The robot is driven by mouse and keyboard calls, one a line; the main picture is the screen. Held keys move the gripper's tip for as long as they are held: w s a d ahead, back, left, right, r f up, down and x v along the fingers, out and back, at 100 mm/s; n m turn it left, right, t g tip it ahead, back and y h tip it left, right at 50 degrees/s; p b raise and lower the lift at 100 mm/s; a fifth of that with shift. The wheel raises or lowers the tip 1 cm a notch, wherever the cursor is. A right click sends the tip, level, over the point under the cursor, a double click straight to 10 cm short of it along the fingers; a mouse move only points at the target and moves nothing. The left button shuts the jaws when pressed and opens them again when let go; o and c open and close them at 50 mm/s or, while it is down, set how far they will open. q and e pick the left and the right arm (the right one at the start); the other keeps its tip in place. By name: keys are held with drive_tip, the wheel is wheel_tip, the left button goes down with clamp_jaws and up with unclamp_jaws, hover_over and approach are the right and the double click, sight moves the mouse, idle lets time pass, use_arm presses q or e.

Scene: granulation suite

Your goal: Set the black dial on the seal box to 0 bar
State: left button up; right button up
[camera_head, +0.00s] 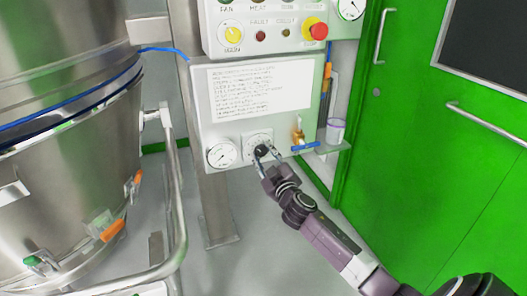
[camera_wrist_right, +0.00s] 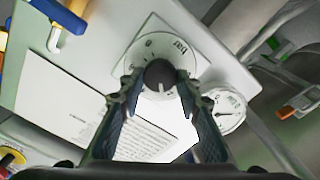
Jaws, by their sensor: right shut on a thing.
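The seal box (camera_head: 210,124) is a pale panel on a steel post, with a printed sheet on its front. The black dial (camera_head: 262,151) sits low on the box over a white scale plate. In the right wrist view the dial (camera_wrist_right: 160,74) shows a pale pointer line towards the bottom of the picture; the scale text is too small to read surely. My right gripper (camera_head: 267,161) reaches up from the lower right and is shut on the dial, one finger on each side of it in the wrist view (camera_wrist_right: 160,88). My left gripper is not in view.
A round gauge (camera_head: 221,155) sits left of the dial. A valve with a blue handle (camera_head: 305,146) and a cup (camera_head: 335,130) are to its right. A control panel with a red button (camera_head: 318,31) is above. A steel vessel (camera_head: 70,170) stands left; a green door (camera_head: 420,150) is right.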

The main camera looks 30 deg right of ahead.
drive_tip(key=n+p, duration=0.2)
drive_tip(key=n, duration=0.4)
drive_tip(key=n+p, duration=0.1)
drive_tip(key=n, duration=0.4)
drive_tip(key=shift+f, duration=0.1)
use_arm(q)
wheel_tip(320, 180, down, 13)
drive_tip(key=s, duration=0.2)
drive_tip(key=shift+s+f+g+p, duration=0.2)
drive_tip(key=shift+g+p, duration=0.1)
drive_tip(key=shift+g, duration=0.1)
use_arm(e)
drive_tip(key=shift+a+f+n, duration=0.1)
drive_tip(key=shift+n, duration=1.9)
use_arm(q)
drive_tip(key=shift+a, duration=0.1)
use_arm(e)
drive_tip(key=o, duration=1.2)
drive_tip(key=shift+c, duration=0.2)
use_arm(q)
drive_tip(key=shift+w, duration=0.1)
use_arm(e)
drive_tip(key=v, duration=1.2)
